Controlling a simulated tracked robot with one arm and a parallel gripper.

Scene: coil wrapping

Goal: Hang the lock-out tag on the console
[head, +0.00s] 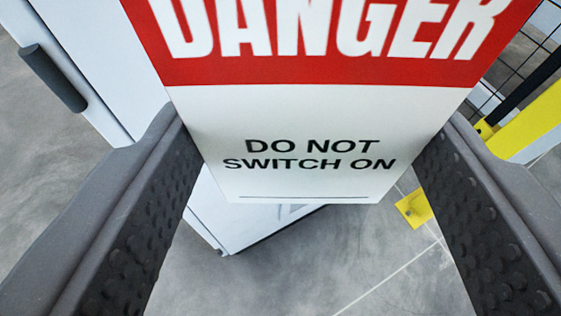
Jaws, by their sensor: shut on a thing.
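The lock-out tag (310,115) fills the upper middle of the head view. It is white with a red band reading "DANGER" and black text "DO NOT SWITCH ON". My gripper (312,140) is shut on the tag, one grey textured finger at each side edge. The tag's top runs out of the picture. I cannot make out the console for certain; a white cabinet-like body (95,55) with a dark handle stands behind the tag at the left, and the tag hides much of what is behind it.
A yellow post (530,125) with a yellow foot plate (414,208) and black mesh fencing (515,65) stand at the right. Bare grey floor (330,270) with a pale line shows below the tag.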

